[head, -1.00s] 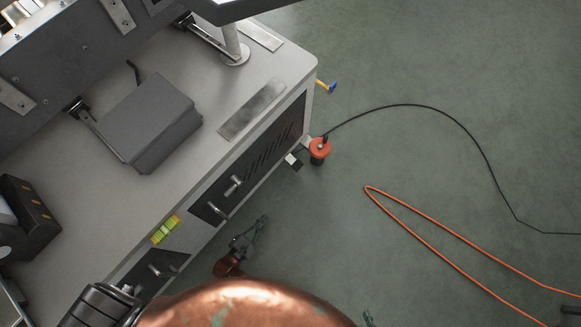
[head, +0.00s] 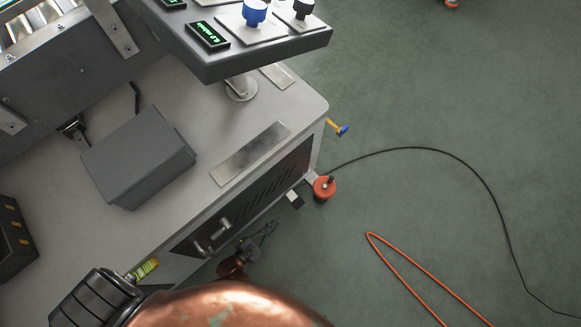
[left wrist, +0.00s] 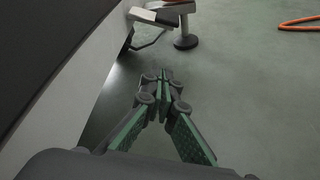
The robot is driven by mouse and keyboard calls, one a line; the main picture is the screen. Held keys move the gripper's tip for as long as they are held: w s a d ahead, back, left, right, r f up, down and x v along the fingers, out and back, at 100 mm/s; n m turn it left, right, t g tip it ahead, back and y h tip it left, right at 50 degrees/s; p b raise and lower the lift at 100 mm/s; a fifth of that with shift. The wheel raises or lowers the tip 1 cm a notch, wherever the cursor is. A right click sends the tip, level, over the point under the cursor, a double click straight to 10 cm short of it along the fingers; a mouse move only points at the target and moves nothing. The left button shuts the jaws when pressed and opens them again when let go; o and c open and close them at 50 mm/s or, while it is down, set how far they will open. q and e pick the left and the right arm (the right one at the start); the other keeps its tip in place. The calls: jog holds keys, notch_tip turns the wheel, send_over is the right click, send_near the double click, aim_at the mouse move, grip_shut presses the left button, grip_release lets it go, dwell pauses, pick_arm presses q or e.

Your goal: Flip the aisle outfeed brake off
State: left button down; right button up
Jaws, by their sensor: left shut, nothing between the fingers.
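I cannot make out which control is the aisle outfeed brake. A grey control panel (head: 265,52) on a post shows at the top of the head view, cut off by the frame edge. It carries a blue knob (head: 255,12), a black knob (head: 301,10) and green-lit displays (head: 208,35); any labels are too small to read. My left gripper (head: 268,230) is low beside the machine's side, above the floor and well away from the panel. In the left wrist view its green-padded fingers (left wrist: 164,78) are together and empty. My right gripper is out of view.
The grey machine bench (head: 190,215) carries a dark grey box (head: 138,155).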

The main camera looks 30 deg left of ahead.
aim_at(295, 199)
pick_arm(q)
jog(key=b+x, duration=0.4)
jog(key=x, duration=0.6)
jog(key=shift+w+f, duration=0.1)
jog(key=shift+w, duration=0.1)
jog(key=r, duration=0.1)
jog(key=d+r+p, duration=0.1)
jog(key=r, duration=0.2)
jog(key=shift+s+d, duration=0.2)
jog(key=shift+s, duration=0.1)
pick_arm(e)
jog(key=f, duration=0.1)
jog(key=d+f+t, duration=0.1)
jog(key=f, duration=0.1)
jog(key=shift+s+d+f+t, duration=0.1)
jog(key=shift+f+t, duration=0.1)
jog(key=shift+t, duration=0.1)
